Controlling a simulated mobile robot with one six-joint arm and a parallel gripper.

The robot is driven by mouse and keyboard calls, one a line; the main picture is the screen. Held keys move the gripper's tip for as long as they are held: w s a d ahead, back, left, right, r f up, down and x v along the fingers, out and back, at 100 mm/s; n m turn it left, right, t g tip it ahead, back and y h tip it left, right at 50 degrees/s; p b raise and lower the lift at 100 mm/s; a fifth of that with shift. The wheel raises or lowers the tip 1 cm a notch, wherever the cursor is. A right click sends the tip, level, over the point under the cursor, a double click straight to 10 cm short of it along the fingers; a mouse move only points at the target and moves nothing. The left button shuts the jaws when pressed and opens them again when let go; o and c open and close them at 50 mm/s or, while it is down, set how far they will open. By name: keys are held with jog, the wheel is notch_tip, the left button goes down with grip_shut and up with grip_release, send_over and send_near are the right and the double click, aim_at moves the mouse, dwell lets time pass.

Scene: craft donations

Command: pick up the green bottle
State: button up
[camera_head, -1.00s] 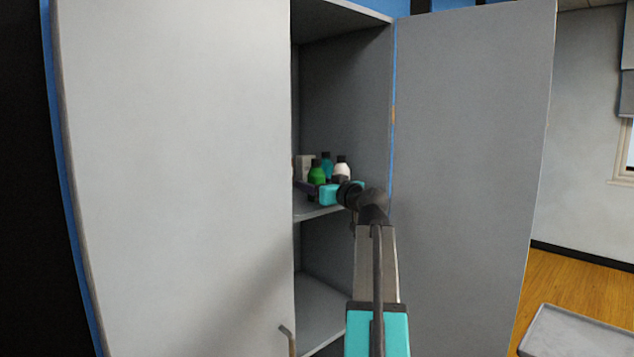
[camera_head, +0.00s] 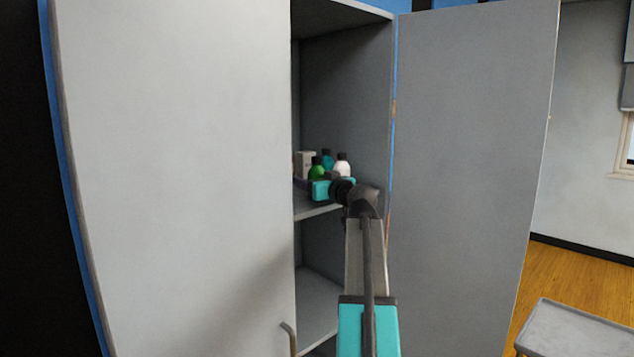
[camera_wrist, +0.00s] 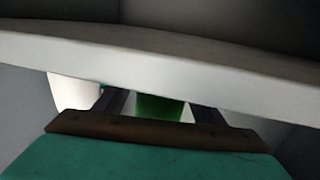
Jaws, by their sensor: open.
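The green bottle (camera_head: 317,172) stands on the cabinet's middle shelf in the head view, with a dark cap. My gripper's teal body hides its lower part. My gripper (camera_head: 306,184) is in front of it at shelf height. In the wrist view, my open gripper (camera_wrist: 158,100) has a dark finger on each side of the green bottle (camera_wrist: 158,108), as seen in the picture. Only a small part of the bottle shows there. I cannot tell how deep it sits between the fingers or whether they touch it.
A white bottle (camera_head: 343,168), a teal bottle (camera_head: 327,158) and a pale box (camera_head: 306,164) stand close by. The shelf (camera_head: 318,209) edge crosses the wrist view as a pale band (camera_wrist: 160,68). Cabinet doors (camera_head: 180,170) (camera_head: 470,170) flank the narrow opening.

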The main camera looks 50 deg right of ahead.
jog(key=c, duration=1.3)
jog(key=shift+r, duration=0.2)
jog(key=shift+r+b, duration=1.1)
jog(key=shift+r, duration=0.45)
jog(key=shift+s+a+r+b, duration=0.25)
jog(key=shift+s+a+b, duration=0.6)
jog(key=shift+s+a, duration=1)
jog(key=shift+s+a+r+b, duration=0.25)
jog(key=shift+s+a+b, duration=0.85)
jog(key=shift+s, duration=1.4)
jog(key=shift+s+a+r+b, duration=0.25)
jog(key=shift+s+a+b, duration=0.4)
jog(key=shift+s+a, duration=1.3)
jog(key=shift+s+d, duration=0.2)
